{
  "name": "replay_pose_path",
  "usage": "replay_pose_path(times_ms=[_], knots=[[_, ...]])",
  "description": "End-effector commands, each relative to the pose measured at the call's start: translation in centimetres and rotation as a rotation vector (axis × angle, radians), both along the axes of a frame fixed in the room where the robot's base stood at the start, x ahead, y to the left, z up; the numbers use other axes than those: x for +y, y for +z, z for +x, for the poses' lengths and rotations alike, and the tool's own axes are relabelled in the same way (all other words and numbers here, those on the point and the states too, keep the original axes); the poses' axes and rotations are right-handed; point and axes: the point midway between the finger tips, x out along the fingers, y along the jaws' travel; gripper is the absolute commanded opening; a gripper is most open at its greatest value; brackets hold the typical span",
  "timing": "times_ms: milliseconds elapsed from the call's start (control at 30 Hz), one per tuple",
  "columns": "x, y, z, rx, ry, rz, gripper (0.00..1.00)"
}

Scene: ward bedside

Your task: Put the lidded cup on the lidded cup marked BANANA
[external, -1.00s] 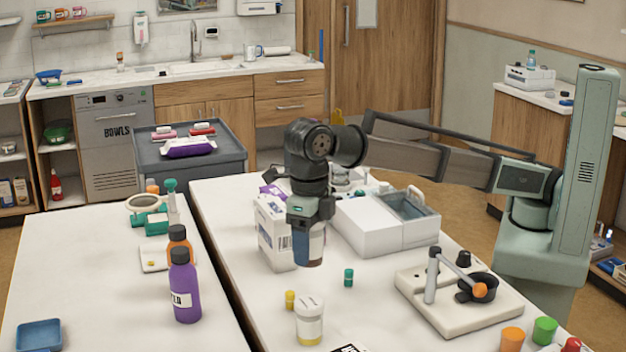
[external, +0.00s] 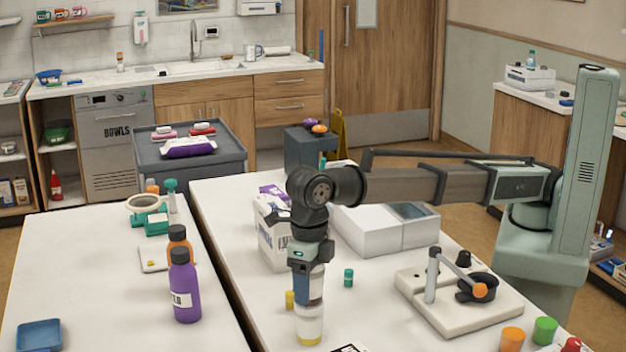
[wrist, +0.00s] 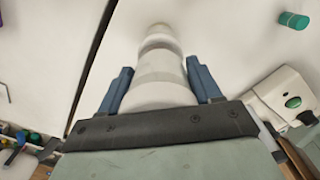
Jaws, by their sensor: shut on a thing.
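My gripper (external: 309,290) is shut on a pale lidded cup (wrist: 165,88), which sits between the blue fingers. In the external view the fingers cover most of this held cup. A second lidded cup (external: 308,328), clear with a yellow bottom, stands upright on the white table. The held cup is right above it and lines up with it in the external view. In the wrist view the standing cup (wrist: 158,38) shows just beyond the held one. I cannot tell whether the two touch. No BANANA marking can be read.
A yellow cylinder (external: 289,299) and a green cylinder (external: 348,277) stand close by. A white carton (external: 272,240) and white box (external: 370,230) are behind. A stand with a lever (external: 425,310) is to the right. A gap separates the left table (external: 100,300).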

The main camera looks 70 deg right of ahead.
Motion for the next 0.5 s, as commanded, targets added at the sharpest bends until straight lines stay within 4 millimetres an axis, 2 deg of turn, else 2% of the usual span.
replay_pose_path(times_ms=[133, 167, 400, 500], knots=[[-0.01, -0.22, -0.01, 0.0, 0.0, 0.0, 0.24], [-0.01, -0.27, -0.01, 0.0, 0.0, 0.0, 0.64], [0.0, -0.22, 0.0, 0.0, 0.0, 0.0, 0.87], [0.0, -0.21, 0.0, 0.0, 0.0, 0.0, 0.89]])
